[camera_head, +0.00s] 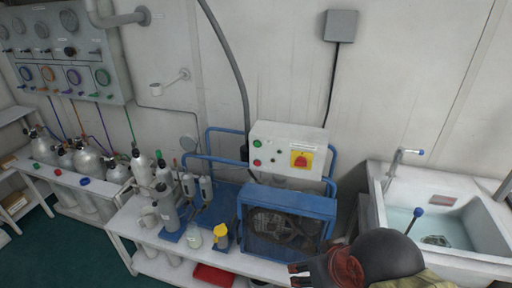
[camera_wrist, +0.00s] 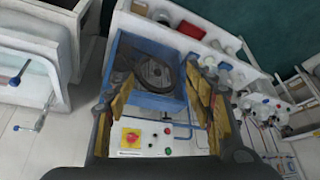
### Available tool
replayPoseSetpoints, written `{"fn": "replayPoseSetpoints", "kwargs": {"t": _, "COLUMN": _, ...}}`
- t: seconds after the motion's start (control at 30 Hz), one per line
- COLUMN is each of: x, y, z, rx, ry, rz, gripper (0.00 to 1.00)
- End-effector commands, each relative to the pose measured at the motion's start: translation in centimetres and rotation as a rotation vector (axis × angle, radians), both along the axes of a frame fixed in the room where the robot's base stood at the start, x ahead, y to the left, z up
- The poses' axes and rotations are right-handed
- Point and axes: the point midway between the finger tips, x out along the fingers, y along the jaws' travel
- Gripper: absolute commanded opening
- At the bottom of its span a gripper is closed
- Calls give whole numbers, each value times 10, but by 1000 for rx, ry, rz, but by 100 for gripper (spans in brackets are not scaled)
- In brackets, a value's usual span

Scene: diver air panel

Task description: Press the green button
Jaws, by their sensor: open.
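The green button (camera_head: 257,143) is at the upper left of the front of a pale control box (camera_head: 316,141), just above a red button (camera_head: 257,162). In the wrist view the picture is upside down, and the green button (camera_wrist: 168,151) appears below the red one on the box. My gripper (camera_head: 292,275) is at the lower edge of the head view, below and in front of the box, apart from the button. In the wrist view its tan fingers (camera_wrist: 160,78) are spread with nothing held between them, framing the blue compressor and the box.
A red and yellow rotary switch (camera_head: 301,159) is on the same box. A blue-framed compressor (camera_head: 289,207) stands below it. Bottles and cylinders (camera_head: 167,212) crowd the bench at left. A sink (camera_head: 461,215) is at right. The wall above the box is mostly clear.

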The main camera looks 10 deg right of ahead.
Motion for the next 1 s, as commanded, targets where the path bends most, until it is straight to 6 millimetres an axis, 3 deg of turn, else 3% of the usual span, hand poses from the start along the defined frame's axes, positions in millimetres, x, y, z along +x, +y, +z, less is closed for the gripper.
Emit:
{"fn": "replayPoseSetpoints", "kwargs": {"t": 0.27, "x": 0, "y": 0, "z": 0, "rx": 0, "ry": 0, "rz": 0, "gripper": 53}}
{"fn": "replayPoseSetpoints", "kwargs": {"t": 1.0, "x": 0, "y": 0, "z": 0, "rx": 0, "ry": 0, "rz": 0, "gripper": 12}}
